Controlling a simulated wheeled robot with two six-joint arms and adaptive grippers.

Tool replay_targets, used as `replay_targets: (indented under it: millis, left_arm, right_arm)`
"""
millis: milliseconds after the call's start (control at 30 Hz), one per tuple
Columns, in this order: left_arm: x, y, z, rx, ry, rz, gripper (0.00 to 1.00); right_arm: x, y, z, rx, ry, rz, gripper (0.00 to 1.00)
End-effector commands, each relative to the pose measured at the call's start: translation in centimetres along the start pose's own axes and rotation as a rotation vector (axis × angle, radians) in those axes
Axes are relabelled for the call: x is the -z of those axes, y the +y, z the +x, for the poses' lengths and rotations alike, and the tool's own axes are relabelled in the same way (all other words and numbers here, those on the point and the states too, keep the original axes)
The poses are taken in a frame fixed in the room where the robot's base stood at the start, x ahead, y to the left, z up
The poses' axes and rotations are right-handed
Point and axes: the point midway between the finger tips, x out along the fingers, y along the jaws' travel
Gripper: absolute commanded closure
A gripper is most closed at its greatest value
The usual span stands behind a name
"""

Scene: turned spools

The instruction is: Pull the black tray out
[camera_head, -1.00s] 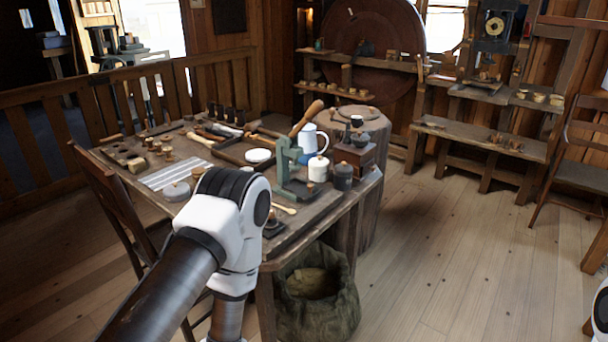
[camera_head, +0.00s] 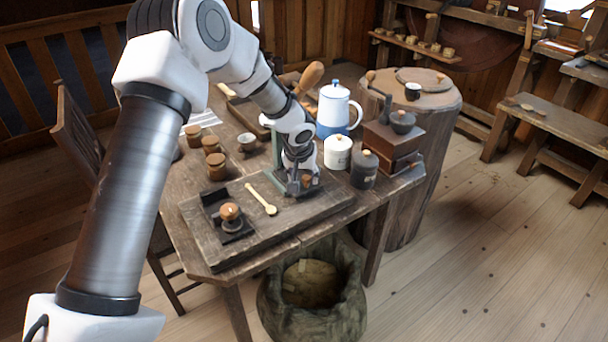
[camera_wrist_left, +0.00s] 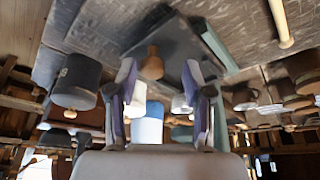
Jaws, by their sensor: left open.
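A dark flat tray-like piece (camera_wrist_left: 178,45) with a wooden knob (camera_wrist_left: 152,65) shows in the left wrist view, beside a green post. In the head view the wooden knob (camera_head: 308,181) shows at my fingers; the dark piece there is mostly hidden by my gripper. My left gripper (camera_head: 296,187) is low over the table board, at the foot of the green press. In the left wrist view its fingers (camera_wrist_left: 160,72) are apart, one on either side of the knob; I cannot tell if they touch it. A second small black tray (camera_head: 238,235) holds a wooden-topped piece.
A wooden spoon (camera_head: 261,199) lies between the black tray and my gripper. A white canister (camera_head: 338,152), a dark canister (camera_head: 364,170), a grinder (camera_head: 392,148) and a blue-white pot (camera_head: 334,110) stand close on the right. A sack (camera_head: 318,315) sits below the table edge.

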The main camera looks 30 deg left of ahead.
Motion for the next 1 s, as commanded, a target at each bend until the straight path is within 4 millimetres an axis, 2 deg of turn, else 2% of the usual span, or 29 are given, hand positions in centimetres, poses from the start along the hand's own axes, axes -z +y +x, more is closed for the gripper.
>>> replay_targets:
  millis: [267, 300, 367, 400, 433, 667, 900, 1000]
  left_arm:
    - [0.0, 0.1, 0.6, -0.001, 0.001, 0.001, 0.49]
    - [0.0, 0.1, 0.6, -0.001, 0.001, 0.002, 0.56]
    - [0.0, 0.1, 0.6, -0.001, 0.001, 0.002, 0.77]
    - [0.0, 0.1, 0.6, -0.001, 0.001, 0.002, 0.91]
    - [0.0, 0.1, 0.6, -0.001, 0.001, 0.002, 1.00]
    - [-0.3, 0.2, 0.7, -0.001, 0.000, 0.003, 1.00]
    - [-3.4, 3.5, 0.1, -0.001, 0.001, 0.008, 1.00]
    - [-4.7, 4.9, -0.8, -0.001, 0.000, 0.007, 1.00]
  right_arm:
    - [0.0, 0.0, 0.0, 0.000, 0.001, 0.002, 0.60]
    - [0.0, 0.0, 0.0, 0.000, 0.000, 0.002, 0.60]
    - [0.0, 0.0, 0.0, 0.000, 0.000, 0.001, 0.60]
    - [0.0, 0.0, 0.0, 0.000, 0.000, 0.001, 0.60]
    - [0.0, 0.0, 0.0, 0.000, 0.001, 0.001, 0.60]
    - [0.0, 0.0, 0.3, 0.000, 0.001, 0.001, 0.60]
    - [0.0, 0.0, 3.9, 0.000, 0.000, 0.001, 0.60]
    - [0.0, 0.1, 4.4, 0.000, 0.000, 0.001, 0.60]
